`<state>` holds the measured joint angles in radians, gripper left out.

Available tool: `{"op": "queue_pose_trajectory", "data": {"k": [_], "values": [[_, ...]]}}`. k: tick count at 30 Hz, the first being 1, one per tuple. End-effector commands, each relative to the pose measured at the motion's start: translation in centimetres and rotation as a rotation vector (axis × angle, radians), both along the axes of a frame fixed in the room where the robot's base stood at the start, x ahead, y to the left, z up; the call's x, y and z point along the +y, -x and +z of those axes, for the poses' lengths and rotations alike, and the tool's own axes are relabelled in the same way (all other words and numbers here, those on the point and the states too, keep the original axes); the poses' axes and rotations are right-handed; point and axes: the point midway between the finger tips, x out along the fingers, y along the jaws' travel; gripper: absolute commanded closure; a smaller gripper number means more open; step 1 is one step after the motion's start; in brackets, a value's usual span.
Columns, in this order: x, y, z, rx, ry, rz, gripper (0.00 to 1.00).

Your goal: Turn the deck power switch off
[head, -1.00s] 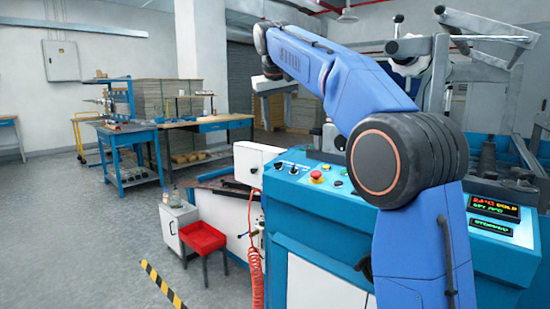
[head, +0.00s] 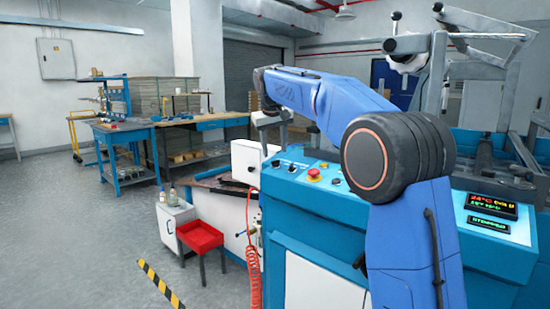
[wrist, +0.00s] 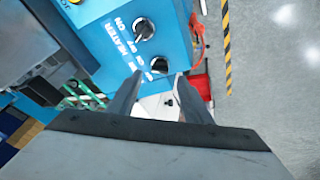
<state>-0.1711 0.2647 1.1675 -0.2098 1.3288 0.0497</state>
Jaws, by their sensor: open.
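The blue control console (head: 335,205) carries two black rotary switches at its left end. In the wrist view, one switch (wrist: 144,29) sits by the word HEATER, and the other switch (wrist: 160,65) lies nearer the panel edge. Both have OFF and ON marks. The second one's name is partly hidden by my finger, so I cannot read which is the deck power switch. My gripper (wrist: 158,80) is open and empty. Its fingertips appear either side of the lower switch, apparently short of it; contact cannot be told. In the head view my gripper hangs above the panel's left end.
A red emergency button (head: 314,174) sits right of the switches. A white box (head: 250,160) stands at the console's left end. Open floor lies left.

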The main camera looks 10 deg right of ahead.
Motion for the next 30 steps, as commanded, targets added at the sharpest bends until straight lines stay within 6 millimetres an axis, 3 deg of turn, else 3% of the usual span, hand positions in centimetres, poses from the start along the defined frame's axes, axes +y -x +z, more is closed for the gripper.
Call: {"op": "queue_pose_trajectory", "data": {"k": [9,21,26,30], "values": [[-0.6,-1.5,-3.6,0.002,0.000,0.000,0.55],[-0.6,-1.8,-4.0,0.000,0.000,-0.001,0.55],[-0.6,-1.8,-4.0,0.000,0.000,0.000,0.93],[-0.6,-1.8,-4.0,0.000,0.000,0.000,0.96]]}}
